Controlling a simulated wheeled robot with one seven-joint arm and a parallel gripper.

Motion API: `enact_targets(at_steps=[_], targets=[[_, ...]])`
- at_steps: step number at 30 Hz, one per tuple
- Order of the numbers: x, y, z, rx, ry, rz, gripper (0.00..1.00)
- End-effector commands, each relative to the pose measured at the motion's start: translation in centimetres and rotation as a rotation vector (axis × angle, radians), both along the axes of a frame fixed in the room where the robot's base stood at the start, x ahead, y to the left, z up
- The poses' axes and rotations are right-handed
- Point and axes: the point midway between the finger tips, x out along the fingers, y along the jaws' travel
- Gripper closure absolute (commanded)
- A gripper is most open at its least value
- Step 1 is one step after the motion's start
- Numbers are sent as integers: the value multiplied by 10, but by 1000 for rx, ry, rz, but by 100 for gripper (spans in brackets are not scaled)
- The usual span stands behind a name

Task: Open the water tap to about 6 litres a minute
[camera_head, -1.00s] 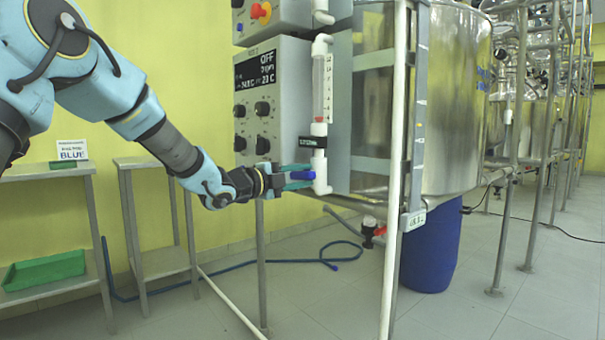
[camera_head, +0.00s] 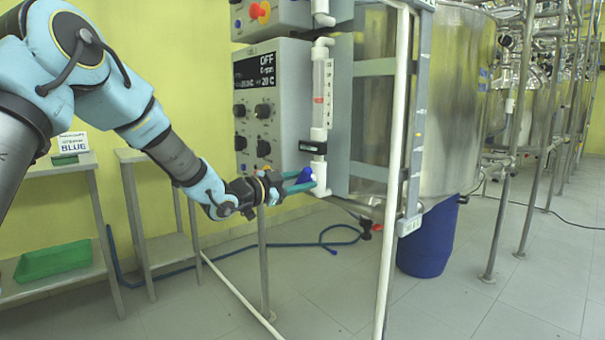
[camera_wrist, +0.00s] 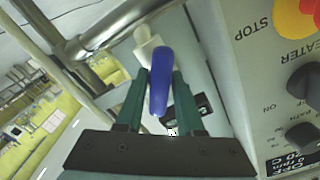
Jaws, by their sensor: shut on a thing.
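The blue tap lever (camera_head: 305,175) sits at the foot of a white pipe (camera_head: 320,172), below a clear flow tube (camera_head: 328,80) with a printed scale. A red float (camera_head: 318,100) stands about midway up the tube; the scale numbers are too small to read. My gripper (camera_head: 300,183) has its teal fingers shut on the lever, partly hiding it. In the wrist view the lever (camera_wrist: 160,80) lies between the two fingers (camera_wrist: 157,95), with the white tap body (camera_wrist: 146,45) beyond it.
A grey control box (camera_head: 270,110) with dials and a display reading OFF is close behind my gripper. A white upright pipe (camera_head: 396,150) and a steel vessel (camera_head: 455,100) stand to the right. A blue hose (camera_head: 290,244) lies on the floor.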

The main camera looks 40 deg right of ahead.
Motion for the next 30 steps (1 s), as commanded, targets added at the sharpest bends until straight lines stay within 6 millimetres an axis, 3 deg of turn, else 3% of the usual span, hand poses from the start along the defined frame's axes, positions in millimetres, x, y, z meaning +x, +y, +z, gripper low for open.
enact_targets(at_steps=[9,23,24,30], targets=[[0,0,-1,9,98,1,100],[0,1,-2,9,111,0,100],[0,1,-2,9,111,0,62],[0,0,-1,9,110,0,43]])
